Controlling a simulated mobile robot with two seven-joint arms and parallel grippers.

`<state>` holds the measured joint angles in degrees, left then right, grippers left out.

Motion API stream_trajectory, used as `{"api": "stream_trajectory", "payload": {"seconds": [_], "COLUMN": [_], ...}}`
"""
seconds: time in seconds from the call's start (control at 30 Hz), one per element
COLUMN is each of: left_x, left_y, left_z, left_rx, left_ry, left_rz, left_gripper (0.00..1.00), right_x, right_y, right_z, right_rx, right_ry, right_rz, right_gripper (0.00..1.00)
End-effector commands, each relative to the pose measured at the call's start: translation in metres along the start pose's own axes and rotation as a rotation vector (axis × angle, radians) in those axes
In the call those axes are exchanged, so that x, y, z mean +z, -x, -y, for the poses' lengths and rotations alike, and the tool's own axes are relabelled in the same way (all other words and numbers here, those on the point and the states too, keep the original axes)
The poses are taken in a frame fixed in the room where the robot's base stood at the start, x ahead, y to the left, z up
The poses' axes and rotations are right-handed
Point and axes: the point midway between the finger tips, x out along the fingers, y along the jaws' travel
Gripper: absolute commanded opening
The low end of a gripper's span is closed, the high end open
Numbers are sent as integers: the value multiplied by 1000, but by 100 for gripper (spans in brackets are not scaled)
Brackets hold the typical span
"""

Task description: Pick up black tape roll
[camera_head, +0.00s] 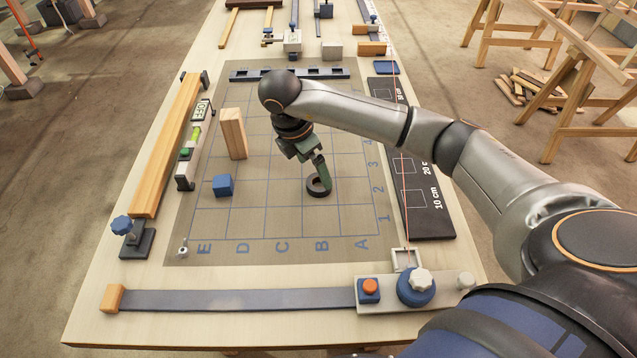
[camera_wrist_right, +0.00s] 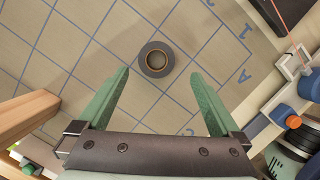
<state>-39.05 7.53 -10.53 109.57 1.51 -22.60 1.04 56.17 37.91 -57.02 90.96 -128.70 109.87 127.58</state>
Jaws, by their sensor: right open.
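The black tape roll (camera_head: 319,187) lies flat on the gridded mat near column B, row 2, in the head view. It also shows in the right wrist view (camera_wrist_right: 156,60), with the mat visible through its hole. My right gripper (camera_head: 323,178) has green fingers and is above the roll, pointing down. In the right wrist view the fingers of the right gripper (camera_wrist_right: 161,82) are spread wide and empty, with the roll ahead between their line of reach. In the head view a fingertip overlaps the roll; I cannot tell contact. My left gripper is not in view.
A wooden block (camera_head: 233,134) stands on the mat (camera_head: 260,222), with a small blue cube (camera_head: 223,186) in front of it. A wooden lath (camera_head: 167,147) and a level gauge (camera_head: 189,160) lie along the left. A black board (camera_head: 427,205) lies right. The mat around the roll is clear.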

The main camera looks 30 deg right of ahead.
Motion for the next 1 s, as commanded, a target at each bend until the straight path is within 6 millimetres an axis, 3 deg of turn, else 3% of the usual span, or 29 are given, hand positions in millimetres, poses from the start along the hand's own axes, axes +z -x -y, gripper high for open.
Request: {"api": "stream_trajectory", "payload": {"seconds": [0.23, 0.5, 0.8, 1.0], "left_x": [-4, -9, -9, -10], "left_y": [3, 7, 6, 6], "left_z": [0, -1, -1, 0], "left_rx": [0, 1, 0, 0], "left_ry": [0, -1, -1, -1], "left_rz": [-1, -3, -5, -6], "left_gripper": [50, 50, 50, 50], "right_x": [1, 1, 1, 1], "right_y": [-19, -57, -61, -61], "right_z": [-1, -4, -5, -5], "right_rx": [-2, -1, 2, 2], "right_ry": [-1, -1, 0, 0], "right_rz": [1, -1, 0, -1], "right_gripper": [100, 100, 100, 78]}}
